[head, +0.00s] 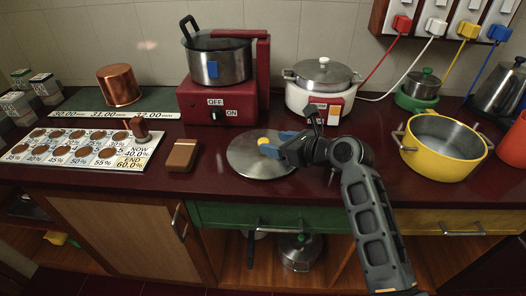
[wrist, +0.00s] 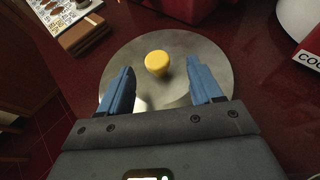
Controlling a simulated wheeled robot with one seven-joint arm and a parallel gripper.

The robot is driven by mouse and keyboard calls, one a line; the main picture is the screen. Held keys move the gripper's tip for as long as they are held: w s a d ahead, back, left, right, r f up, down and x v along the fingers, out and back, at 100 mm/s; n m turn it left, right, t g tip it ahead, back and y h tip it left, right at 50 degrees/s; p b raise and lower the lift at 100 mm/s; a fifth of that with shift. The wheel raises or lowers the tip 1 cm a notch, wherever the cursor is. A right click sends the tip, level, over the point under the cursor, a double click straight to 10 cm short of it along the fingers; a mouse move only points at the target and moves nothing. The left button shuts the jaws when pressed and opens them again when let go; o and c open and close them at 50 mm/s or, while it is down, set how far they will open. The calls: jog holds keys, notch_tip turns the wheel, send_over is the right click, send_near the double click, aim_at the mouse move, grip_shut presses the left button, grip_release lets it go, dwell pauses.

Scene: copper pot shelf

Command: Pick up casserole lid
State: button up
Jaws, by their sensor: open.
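The casserole lid (head: 246,163) is a flat round silver disc with a yellow knob (head: 264,141). It lies on the dark red counter, below the red burner in the head view. In the wrist view the lid (wrist: 205,50) fills the middle, and its yellow knob (wrist: 157,63) stands just beyond the fingertips. My gripper (head: 283,145) is over the right part of the lid with its blue fingers near the knob. In the wrist view my gripper (wrist: 160,78) is open, with one finger on each side of the knob's line and nothing between them.
A yellow casserole (head: 440,165) stands open to the right of my arm. A white cooker (head: 322,85) and the red burner (head: 217,100) with a pot stand behind the lid. A brown block (head: 182,156) lies left of the lid.

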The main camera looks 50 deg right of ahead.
jog(key=shift+a+x, duration=0.2)
jog(key=shift+x, duration=1.75)
jog(key=shift+f, duration=0.15)
jog(key=shift+c, duration=0.3)
jog(key=shift+s, duration=0.1)
grip_shut()
